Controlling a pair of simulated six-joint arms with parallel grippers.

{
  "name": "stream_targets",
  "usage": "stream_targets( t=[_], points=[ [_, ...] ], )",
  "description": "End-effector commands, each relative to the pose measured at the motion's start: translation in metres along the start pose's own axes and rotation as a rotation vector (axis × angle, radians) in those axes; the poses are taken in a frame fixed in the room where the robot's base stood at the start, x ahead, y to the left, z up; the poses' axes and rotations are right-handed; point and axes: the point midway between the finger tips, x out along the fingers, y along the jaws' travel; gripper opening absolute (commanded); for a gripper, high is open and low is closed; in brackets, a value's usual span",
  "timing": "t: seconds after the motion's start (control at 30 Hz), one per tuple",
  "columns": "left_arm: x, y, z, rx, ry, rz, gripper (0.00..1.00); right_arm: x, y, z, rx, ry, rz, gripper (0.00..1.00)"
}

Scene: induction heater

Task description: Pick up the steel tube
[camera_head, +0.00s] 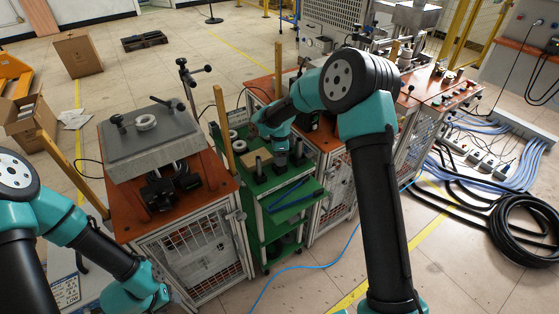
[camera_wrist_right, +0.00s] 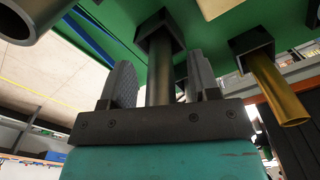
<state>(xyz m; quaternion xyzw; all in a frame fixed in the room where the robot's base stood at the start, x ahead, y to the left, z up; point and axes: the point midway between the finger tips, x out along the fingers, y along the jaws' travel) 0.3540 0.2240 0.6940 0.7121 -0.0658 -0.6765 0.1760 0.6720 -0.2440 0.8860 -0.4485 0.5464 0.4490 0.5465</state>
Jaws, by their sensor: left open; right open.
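In the right wrist view a grey steel tube (camera_wrist_right: 160,75) stands in a black square holder (camera_wrist_right: 158,32) on the green shelf. My right gripper (camera_wrist_right: 160,82) is open, with one finger on each side of this tube; gaps show between fingers and tube. In the head view the right gripper (camera_head: 281,159) points down over the green cart (camera_head: 282,201), and the tube is hidden by it. My left gripper (camera_head: 166,297) is at the bottom left edge of the head view, far from the tube, its fingers barely visible.
A brass tube (camera_wrist_right: 278,90) in another black holder and a wider grey tube (camera_wrist_right: 32,18) stand near the right gripper. Orange-topped workstations (camera_head: 140,217) flank the cart. Blue bars (camera_head: 291,194) lie on the cart.

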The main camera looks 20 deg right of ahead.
Motion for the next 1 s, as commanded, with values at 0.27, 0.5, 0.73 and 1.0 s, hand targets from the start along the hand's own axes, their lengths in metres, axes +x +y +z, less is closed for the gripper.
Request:
stream_targets(
  t=[0.27,0.5,0.73,1.0],
  points=[
    [0.0,0.0,0.0,0.0,0.0,0.0,0.43,-0.0007,-0.0002,-0.0001,0.0,0.0,-0.001,0.56],
    [0.0,0.0,0.0,0.0,0.0,0.0,0.43,-0.0008,-0.0003,-0.0001,0.0,0.0,-0.001,0.44],
    [0.0,0.0,0.0,0.0,0.0,0.0,0.43,-0.0009,-0.0002,-0.0002,0.0,0.0,-0.001,0.22],
    [0.0,0.0,0.0,0.0,0.0,0.0,0.43,-0.0008,-0.0002,-0.0002,0.0,0.0,-0.001,0.0]
  ],
)
